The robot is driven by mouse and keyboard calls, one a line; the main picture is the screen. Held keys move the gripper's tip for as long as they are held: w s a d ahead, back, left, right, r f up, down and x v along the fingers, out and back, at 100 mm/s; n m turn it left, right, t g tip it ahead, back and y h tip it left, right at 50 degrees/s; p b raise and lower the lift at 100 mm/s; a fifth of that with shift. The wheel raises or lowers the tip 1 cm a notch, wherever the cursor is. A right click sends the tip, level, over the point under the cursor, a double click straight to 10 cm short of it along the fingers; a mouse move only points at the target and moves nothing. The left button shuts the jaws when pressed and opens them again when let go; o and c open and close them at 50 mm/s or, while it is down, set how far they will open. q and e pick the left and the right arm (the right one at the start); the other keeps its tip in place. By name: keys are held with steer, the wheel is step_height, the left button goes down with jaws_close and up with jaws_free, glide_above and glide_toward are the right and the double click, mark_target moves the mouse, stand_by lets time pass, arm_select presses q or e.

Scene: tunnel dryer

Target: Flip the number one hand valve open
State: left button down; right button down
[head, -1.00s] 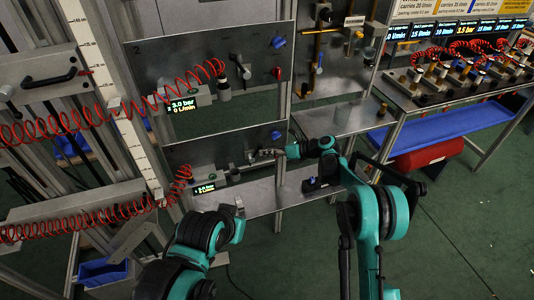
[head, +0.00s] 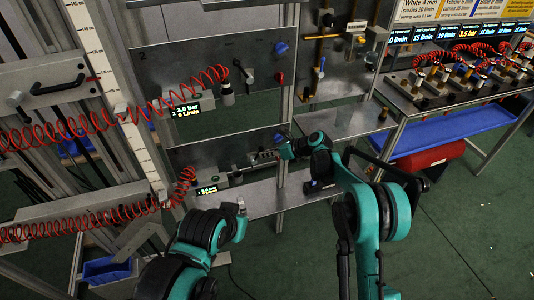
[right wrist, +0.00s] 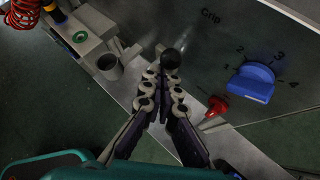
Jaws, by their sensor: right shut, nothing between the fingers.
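The number one hand valve shows in the right wrist view as a round black knob (right wrist: 170,58) in front of the grey panel. My right gripper (right wrist: 161,74) is shut and empty, with its fingertips close to the knob; I cannot tell whether they touch it. In the head view my right gripper (head: 256,158) is at the lower panel (head: 206,153), below and left of its blue dial (head: 279,137). The valve's lever is largely hidden there. The left arm shows at the bottom, but I cannot make out its gripper.
Panel 2 (head: 155,80) is above, with a coiled red hose (head: 205,77). A metal shelf (head: 262,197) lies below.

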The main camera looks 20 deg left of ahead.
steer(key=a+t+h+p, duration=0.1)
steer(key=s+a+r+n+h+p, duration=0.1)
steer(key=h, duration=0.1)
steer(key=s+a+n+t+h+p, duration=0.1)
steer(key=shift+s+a+r+t+h, duration=0.15)
steer(key=shift+s+a+t+h, duration=0.15)
steer(key=shift+a+h, duration=0.1)
steer(key=shift+r, duration=0.1)
steer(key=shift+r+p, duration=0.5)
steer(key=shift+r, duration=0.25)
steer(key=shift+d, duration=0.1)
